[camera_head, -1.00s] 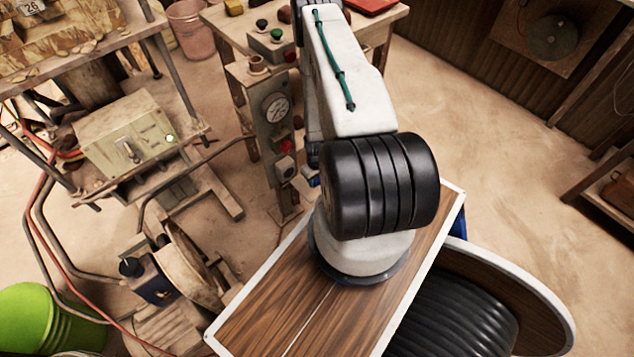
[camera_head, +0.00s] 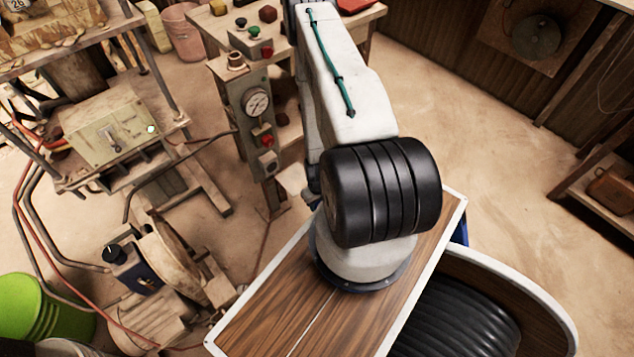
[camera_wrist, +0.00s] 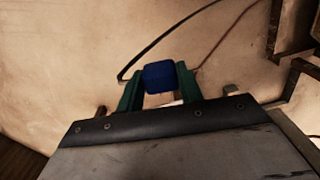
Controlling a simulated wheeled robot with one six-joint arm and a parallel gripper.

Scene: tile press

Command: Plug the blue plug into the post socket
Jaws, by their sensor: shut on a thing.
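The blue plug (camera_wrist: 158,77) is held between the two green fingers of my gripper (camera_wrist: 160,74) in the wrist view. The gripper is shut on it, with one finger against each side. In the head view my own arm hides the gripper and the plug. The grey post (camera_head: 254,125) stands left of my arm in the head view, with a round gauge, a red button and a pale socket (camera_head: 268,163) low on its face. The socket looks empty. I cannot make out the socket in the wrist view, so its distance from the plug cannot be told.
A worn bench (camera_head: 345,25) with coloured knobs stands behind the post. A control box (camera_head: 110,130) sits on a rack at the left, above a dusty motor with a wheel (camera_head: 175,260). A lime bucket (camera_head: 35,310) stands at lower left.

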